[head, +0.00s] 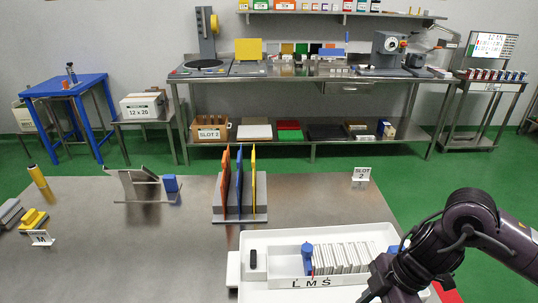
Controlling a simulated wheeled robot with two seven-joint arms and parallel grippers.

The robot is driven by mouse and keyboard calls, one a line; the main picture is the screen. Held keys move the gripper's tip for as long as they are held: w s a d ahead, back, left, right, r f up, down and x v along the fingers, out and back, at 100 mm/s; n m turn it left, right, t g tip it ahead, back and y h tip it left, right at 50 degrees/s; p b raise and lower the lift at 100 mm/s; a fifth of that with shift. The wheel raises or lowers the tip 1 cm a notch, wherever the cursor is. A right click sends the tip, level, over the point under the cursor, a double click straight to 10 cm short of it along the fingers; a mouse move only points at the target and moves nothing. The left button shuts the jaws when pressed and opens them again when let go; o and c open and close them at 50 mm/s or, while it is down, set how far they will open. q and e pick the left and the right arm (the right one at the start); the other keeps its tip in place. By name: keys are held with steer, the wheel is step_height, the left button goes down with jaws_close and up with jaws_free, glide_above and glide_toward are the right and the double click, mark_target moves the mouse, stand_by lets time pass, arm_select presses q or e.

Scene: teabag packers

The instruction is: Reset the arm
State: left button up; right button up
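My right arm (470,230) comes in from the right edge and bends down over the right end of a white tray (375,235). Its gripper end (390,285) is at the bottom of the view, over the front right of the tray. Its fingertips are not clearly visible, so I cannot tell whether it is open or shut. My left arm and gripper are not in view. The tray holds a row of white teabag packets (345,257), a blue block (307,253) and a black piece (253,259). Its front carries the letters L, M, S.
A grey rack (240,213) with orange, blue and yellow dividers stands behind the tray. The table's middle left is clear.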

steer(key=w+a+r+m+t+y, duration=0.2)
steer(key=a+t, duration=0.2)
steer(key=a, duration=0.5)
steer(key=w+a+r+m+t+y, duration=0.1)
steer(key=w+a+m+t, duration=0.1)
steer(key=a+t, duration=0.5)
steer(key=s+d+f+m+g+h, duration=0.4)
steer(key=s+d+f+m, duration=0.15)
steer(key=d, duration=0.25)
steer(key=s+d+f+m+g+h, duration=0.3)
steer(key=s+d+f+m, duration=0.1)
steer(key=s+d+m, duration=0.25)
step_height(320, 180, down, 31)
steer(key=s+d+g, duration=0.1)
steer(key=s+g, duration=0.1)
steer(key=s, duration=0.1)
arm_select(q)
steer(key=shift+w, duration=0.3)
arm_select(e)
steer(key=s+d+f, duration=0.2)
steer(key=s+f, duration=0.6)
steer(key=s, duration=0.1)
steer(key=s+d+f, duration=0.1)
steer(key=s+f, duration=0.8)
steer(key=shift+s+d+f+g, duration=0.15)
steer(key=shift+s+d+g, duration=0.25)
